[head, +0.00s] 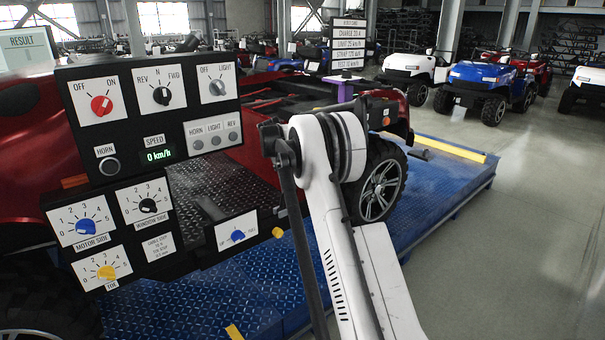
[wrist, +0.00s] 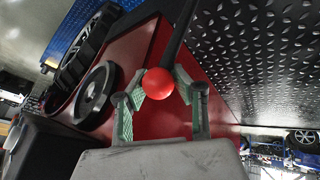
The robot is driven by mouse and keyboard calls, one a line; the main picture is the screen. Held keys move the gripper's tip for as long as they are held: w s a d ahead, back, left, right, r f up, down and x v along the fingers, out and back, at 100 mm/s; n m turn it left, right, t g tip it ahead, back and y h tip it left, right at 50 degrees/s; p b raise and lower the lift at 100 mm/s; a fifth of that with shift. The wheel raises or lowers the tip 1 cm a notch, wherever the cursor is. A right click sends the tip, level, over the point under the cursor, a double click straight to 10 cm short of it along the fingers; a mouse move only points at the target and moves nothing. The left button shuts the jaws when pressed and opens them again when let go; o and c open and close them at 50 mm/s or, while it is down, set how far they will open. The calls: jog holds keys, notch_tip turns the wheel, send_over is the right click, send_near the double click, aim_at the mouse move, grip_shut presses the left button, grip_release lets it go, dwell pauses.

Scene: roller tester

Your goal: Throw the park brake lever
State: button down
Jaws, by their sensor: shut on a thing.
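In the wrist view, the park brake lever is a black rod (wrist: 183,30) with a round red knob (wrist: 158,84) at its end. The rod runs from the knob to the top edge of the view. My gripper (wrist: 162,80) has its two green-padded fingers on either side of the red knob, shut on it. In the head view my white arm reaches in front of the red vehicle (head: 28,140). The gripper and the lever cannot be made out there.
A black round wheel (wrist: 95,96) lies left of the fingers in the wrist view, against a red panel. Black tread plate (wrist: 262,60) is at the right. In the head view, a black control panel (head: 125,118) with knobs stands left of my arm, above a blue platform (head: 455,180).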

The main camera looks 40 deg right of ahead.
jog(key=shift+s+a+b, duration=0.15)
jog(key=shift+a+b, duration=0.15)
jog(key=shift+a, duration=0.65)
jog(key=shift+s+a+b, duration=0.15)
jog(key=shift+a+b, duration=0.1)
jog(key=shift+a, duration=0.8)
jog(key=c, duration=1.8)
grip_release()
jog(key=shift+c, duration=0.2)
jog(key=shift+o, duration=1.3)
jog(key=shift+s+a+r, duration=0.15)
jog(key=shift+a+r, duration=0.05)
jog(key=shift+r, duration=0.1)
jog(key=shift+o, duration=1.3)
jog(key=v, duration=1.1)
jog(key=shift+a+r, duration=0.2)
jog(key=shift+r, duration=0.15)
